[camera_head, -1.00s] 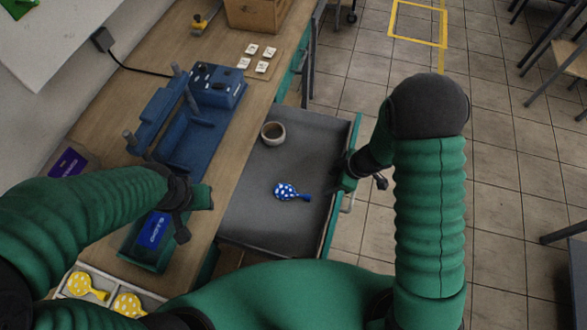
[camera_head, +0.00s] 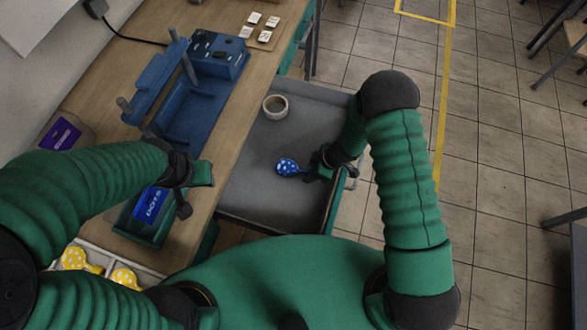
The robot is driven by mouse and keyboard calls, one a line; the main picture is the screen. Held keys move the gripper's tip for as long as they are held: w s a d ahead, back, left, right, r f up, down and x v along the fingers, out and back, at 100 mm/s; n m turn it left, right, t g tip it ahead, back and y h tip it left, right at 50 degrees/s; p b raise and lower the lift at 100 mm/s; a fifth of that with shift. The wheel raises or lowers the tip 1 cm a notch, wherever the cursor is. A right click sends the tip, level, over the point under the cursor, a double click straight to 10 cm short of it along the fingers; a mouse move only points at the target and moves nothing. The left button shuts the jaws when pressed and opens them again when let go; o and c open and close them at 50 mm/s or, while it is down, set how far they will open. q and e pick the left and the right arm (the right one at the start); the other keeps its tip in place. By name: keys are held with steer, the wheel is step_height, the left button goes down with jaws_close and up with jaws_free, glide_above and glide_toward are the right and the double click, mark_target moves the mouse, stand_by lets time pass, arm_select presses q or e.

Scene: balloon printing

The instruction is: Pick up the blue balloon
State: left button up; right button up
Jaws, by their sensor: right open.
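The blue balloon (camera_head: 287,167) with white dots lies flat on the grey floor of the open drawer (camera_head: 260,205). My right gripper (camera_head: 316,165) is open and stands just right of the balloon, close to its neck end. Whether it touches the neck cannot be told. My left gripper (camera_head: 190,187) is over the table's edge, by a green tray holding a blue block marked "DOTS" (camera_head: 150,205). Its jaws are too dark and overlapped to read.
A tape roll (camera_head: 275,107) lies in the drawer behind the balloon. A blue press machine (camera_head: 200,90) stands on the wooden table. Yellow dotted balloons (camera_head: 80,259) lie in a white tray at the lower left.

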steer(key=shift+w+a+f, duration=0.15)
steer(key=shift+a+f, duration=0.25)
steer(key=shift+d, duration=0.25)
steer(key=c, duration=0.9)
jaws_close()
steer(key=shift+a+r, duration=0.1)
